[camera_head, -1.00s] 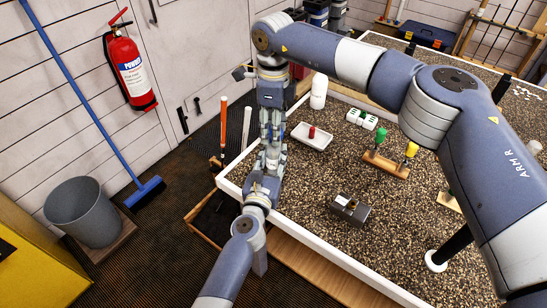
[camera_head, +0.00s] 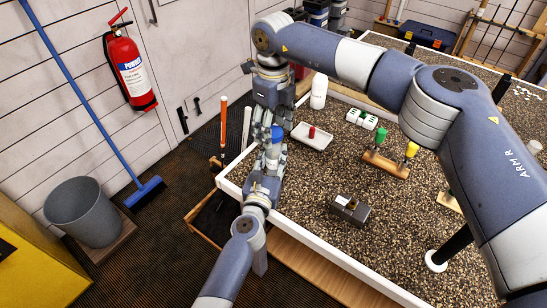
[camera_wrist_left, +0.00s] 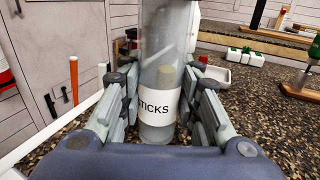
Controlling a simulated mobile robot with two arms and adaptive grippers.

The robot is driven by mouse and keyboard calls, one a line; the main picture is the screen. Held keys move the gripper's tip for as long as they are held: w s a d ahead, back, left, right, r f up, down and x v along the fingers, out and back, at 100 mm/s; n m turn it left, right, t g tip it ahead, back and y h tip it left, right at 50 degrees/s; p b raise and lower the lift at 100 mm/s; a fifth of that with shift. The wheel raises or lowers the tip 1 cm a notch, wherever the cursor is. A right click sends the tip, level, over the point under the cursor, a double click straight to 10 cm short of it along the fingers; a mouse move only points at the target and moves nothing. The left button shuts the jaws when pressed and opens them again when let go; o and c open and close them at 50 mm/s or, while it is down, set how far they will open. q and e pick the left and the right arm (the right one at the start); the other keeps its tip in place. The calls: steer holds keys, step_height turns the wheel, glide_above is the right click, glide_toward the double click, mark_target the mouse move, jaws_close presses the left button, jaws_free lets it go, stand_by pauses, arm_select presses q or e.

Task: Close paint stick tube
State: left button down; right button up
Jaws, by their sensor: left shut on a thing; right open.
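My left gripper (camera_head: 274,158) is shut on the clear paint stick tube (camera_wrist_left: 158,70), which stands roughly upright. In the left wrist view the tube has a white label reading "STICKS" and a pale stick inside; its top is out of frame. In the head view a blue cap (camera_head: 277,133) shows at the tube's upper end, just above the left fingers. I cannot tell how firmly it is seated. My right gripper (camera_head: 267,116) is open just above and beside the cap, its fingers partly overlapping in view.
A white tray (camera_head: 303,141) with a small red piece (camera_head: 311,132) lies right of the grippers. A white bottle (camera_head: 319,91), a wooden stand (camera_head: 386,166) with green and yellow pieces and a dark metal block (camera_head: 349,208) are on the speckled tabletop (camera_head: 320,180).

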step_height(320, 180, up, 12)
stand_by(0.5)
arm_select(q)
steer(key=c, duration=1.1)
jaws_free()
steer(key=v, duration=1.2)
steer(key=shift+r, duration=0.1)
